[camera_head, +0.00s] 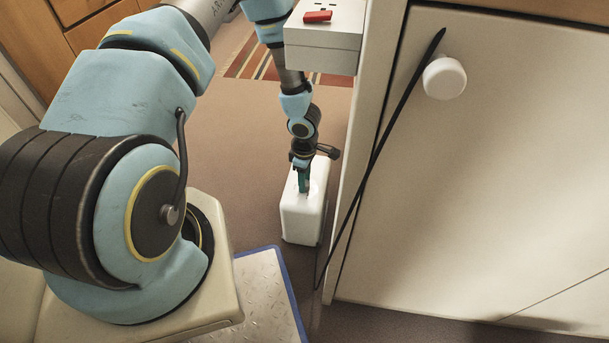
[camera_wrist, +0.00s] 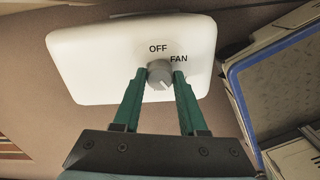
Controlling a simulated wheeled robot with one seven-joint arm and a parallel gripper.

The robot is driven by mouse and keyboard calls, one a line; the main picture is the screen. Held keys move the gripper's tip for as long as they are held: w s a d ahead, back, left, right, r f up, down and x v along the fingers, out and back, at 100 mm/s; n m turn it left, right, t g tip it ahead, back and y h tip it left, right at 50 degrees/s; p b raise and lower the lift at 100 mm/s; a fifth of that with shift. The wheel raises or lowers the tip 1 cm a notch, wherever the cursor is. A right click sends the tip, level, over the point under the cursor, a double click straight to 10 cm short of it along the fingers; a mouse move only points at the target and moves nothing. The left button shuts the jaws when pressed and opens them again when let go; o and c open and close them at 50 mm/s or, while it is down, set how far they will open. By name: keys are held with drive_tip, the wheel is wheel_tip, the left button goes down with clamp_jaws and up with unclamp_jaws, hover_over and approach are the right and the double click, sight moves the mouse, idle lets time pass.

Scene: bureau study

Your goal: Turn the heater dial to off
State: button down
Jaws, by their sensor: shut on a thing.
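The white heater (camera_head: 303,212) stands on the floor beside the cabinet in the head view. In the wrist view the heater's white top (camera_wrist: 90,62) carries the words OFF and FAN. A grey round dial (camera_wrist: 159,76) sits below these words. My gripper (camera_wrist: 160,78) reaches down over the heater top, its two green fingers on either side of the dial and shut on it. A pale mark on the dial points down between the fingers, but which end is the pointer is unclear. In the head view my gripper (camera_head: 303,186) hides the dial.
A white cabinet door (camera_head: 500,150) with a round knob (camera_head: 444,77) and a hanging black strip (camera_head: 372,165) is right of the heater. A grey box with a red item (camera_head: 317,16) juts out above. Open carpet (camera_head: 250,130) lies left of the heater.

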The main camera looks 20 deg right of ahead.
drive_tip(key=n+p, duration=0.1)
drive_tip(key=n, duration=0.4)
drive_tip(key=shift+n+p, duration=0.3)
drive_tip(key=n, duration=0.5)
drive_tip(key=shift+a, duration=0.1)
idle(0.3)
drive_tip(key=shift+c, duration=2.2)
unclamp_jaws()
drive_tip(key=shift+r, duration=0.1)
wheel_tip(320, 180, up, 11)
drive_tip(key=p, duration=0.4)
drive_tip(key=shift+f, duration=0.2)
